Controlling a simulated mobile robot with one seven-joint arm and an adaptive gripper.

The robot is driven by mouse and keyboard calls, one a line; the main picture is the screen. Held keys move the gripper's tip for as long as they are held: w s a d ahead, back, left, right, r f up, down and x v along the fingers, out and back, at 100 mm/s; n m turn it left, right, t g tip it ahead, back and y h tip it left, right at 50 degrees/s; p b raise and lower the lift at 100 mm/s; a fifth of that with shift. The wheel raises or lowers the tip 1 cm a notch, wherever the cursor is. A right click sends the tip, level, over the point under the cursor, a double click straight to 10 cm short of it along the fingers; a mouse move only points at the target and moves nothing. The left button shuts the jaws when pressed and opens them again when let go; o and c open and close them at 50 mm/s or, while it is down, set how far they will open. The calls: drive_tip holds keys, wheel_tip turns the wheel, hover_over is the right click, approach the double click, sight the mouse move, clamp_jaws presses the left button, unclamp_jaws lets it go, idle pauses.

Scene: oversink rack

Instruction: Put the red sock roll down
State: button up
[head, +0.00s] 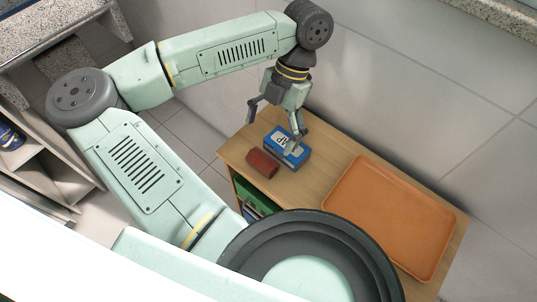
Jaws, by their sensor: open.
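The red sock roll (262,164) lies on the wooden table top near its left edge. It is next to a blue box (288,147) with white lettering; I cannot tell whether they touch. My gripper (272,131) points down above the blue box, with its fingers spread wide and nothing between them. One finger reaches over the box and the other hangs to its left. The gripper is apart from the sock roll, behind it in the picture.
An orange tray (391,214) takes up the right part of the wooden table (325,153) and looks empty. A green thing (248,196) shows on a shelf below the table top. A tiled wall runs behind. A shelf with a dark blue can (10,136) stands at the far left.

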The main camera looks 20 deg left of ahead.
sight(264, 156)
drive_tip(key=p+x, duration=0.1)
drive_tip(key=x, duration=0.3)
drive_tip(key=p+x, duration=0.1)
drive_tip(key=x, duration=0.4)
drive_tip(key=shift+d, duration=0.2)
drive_tip(key=shift+c, duration=0.3)
drive_tip(key=c, duration=1)
drive_tip(key=shift+r, duration=0.1)
